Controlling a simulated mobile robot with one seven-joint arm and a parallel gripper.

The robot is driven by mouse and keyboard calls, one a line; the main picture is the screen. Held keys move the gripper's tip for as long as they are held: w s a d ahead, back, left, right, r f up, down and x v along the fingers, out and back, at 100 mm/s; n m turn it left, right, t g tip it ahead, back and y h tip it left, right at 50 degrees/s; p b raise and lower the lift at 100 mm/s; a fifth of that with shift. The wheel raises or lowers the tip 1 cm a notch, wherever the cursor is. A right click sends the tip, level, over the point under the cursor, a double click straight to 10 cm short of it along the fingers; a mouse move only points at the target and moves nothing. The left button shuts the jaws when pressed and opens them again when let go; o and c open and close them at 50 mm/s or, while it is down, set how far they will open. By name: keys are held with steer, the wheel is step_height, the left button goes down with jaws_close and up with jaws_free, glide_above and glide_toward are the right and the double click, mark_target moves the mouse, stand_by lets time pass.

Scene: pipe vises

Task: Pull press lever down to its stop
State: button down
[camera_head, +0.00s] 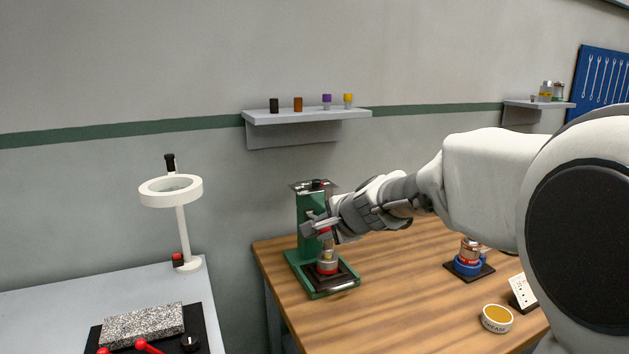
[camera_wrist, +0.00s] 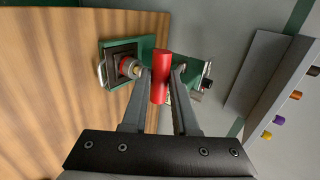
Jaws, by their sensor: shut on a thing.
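The green press (camera_head: 311,211) stands at the left end of the wooden table. Its green frame also shows in the wrist view (camera_wrist: 147,46). The press lever has a red grip (camera_wrist: 160,79), which lies between the fingers of my gripper (camera_wrist: 162,74). My gripper (camera_head: 318,229) is shut on this grip, in front of the press column. A red and metal piece (camera_head: 328,263) sits on the dark press base under the ram. My gripper hides part of the lever and the ram in the head view.
A ring lamp (camera_head: 171,191) stands on the grey bench to the left. On the wooden table (camera_head: 400,286), a blue vise (camera_head: 467,267), a round tin (camera_head: 497,318) and a white block (camera_head: 522,292) lie to the right. A wall shelf (camera_head: 307,116) hangs above the press.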

steer(key=shift+w+a+r+p, duration=0.15)
steer(key=shift+w+r+p, duration=0.15)
steer(key=shift+r+p, duration=0.4)
steer(key=shift+w+a+r+p, duration=0.1)
steer(key=shift+w+r+p, duration=0.15)
steer(key=shift+r+p, duration=0.45)
steer(key=shift+w+a+r+p, duration=0.15)
steer(key=shift+w+r+p, duration=0.15)
steer(key=shift+r+p, duration=0.35)
steer(key=w+r+p, duration=0.1)
steer(key=p, duration=0.1)
steer(key=w+a+r+p, duration=0.1)
steer(key=r, duration=0.1)
steer(key=shift+w+r+p, duration=0.15)
steer(key=shift+w+p, duration=0.25)
steer(key=c, duration=0.8)
jaws_free()
steer(key=shift+s, duration=0.1)
